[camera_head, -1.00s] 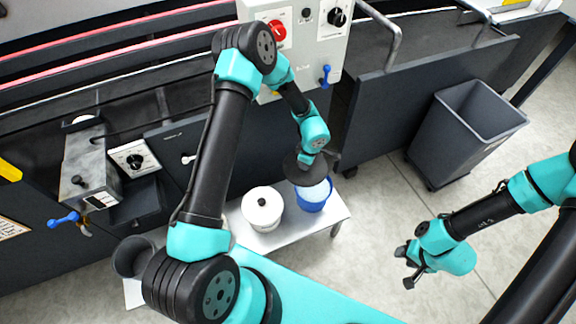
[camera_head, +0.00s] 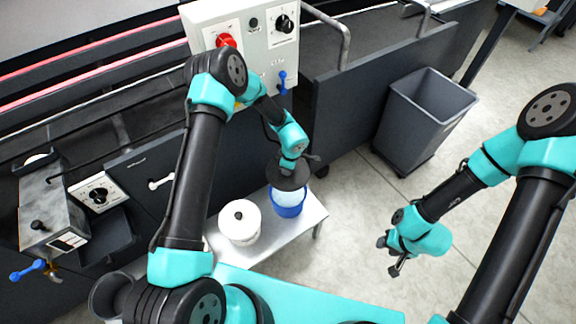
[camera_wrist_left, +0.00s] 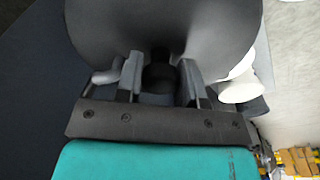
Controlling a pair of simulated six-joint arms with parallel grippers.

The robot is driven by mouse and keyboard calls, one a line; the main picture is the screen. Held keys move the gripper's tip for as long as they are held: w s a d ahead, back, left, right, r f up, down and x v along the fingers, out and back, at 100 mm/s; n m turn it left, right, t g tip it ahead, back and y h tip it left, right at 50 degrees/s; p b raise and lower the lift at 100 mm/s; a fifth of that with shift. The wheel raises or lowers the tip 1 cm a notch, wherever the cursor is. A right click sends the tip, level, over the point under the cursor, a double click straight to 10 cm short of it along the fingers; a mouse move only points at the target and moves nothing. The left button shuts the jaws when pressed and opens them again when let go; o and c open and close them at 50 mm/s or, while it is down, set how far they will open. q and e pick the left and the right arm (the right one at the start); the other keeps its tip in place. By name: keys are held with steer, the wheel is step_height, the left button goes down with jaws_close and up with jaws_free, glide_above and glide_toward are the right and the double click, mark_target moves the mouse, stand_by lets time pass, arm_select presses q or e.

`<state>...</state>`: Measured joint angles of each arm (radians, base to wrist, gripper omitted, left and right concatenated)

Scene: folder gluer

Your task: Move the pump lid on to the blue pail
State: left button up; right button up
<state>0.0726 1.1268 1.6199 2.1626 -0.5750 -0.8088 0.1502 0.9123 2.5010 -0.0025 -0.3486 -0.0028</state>
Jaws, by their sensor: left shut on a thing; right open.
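The pump lid, a dark round disc (camera_head: 287,175), hangs from my left gripper (camera_head: 289,164) just above the blue pail (camera_head: 288,207). It covers part of the pail's far rim in the head view; whether they touch cannot be told. The pail stands on a small pale table and shows a whitish content. In the left wrist view the lid (camera_wrist_left: 165,35) fills the top, and my left gripper's fingers (camera_wrist_left: 160,78) are shut on its dark knob. My right gripper (camera_head: 388,256) is open and empty over the floor at the right.
A white pot with a black knob (camera_head: 240,221) stands left of the pail on the same table (camera_head: 312,213). A grey bin (camera_head: 423,115) stands at the right. A control box (camera_head: 240,45) is behind my left arm. A dark cup (camera_head: 108,293) is at the lower left.

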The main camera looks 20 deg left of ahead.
arm_select(q)
steer(key=shift+f, duration=7.2)
steer(key=o, duration=1.2)
steer(key=shift+r, duration=0.1)
steer(key=r, duration=0.5)
steer(key=d+r, duration=0.1)
steer(key=r, duration=0.5)
steer(key=d+r, duration=0.1)
steer(key=r, duration=0.5)
steer(key=shift+s, duration=0.1)
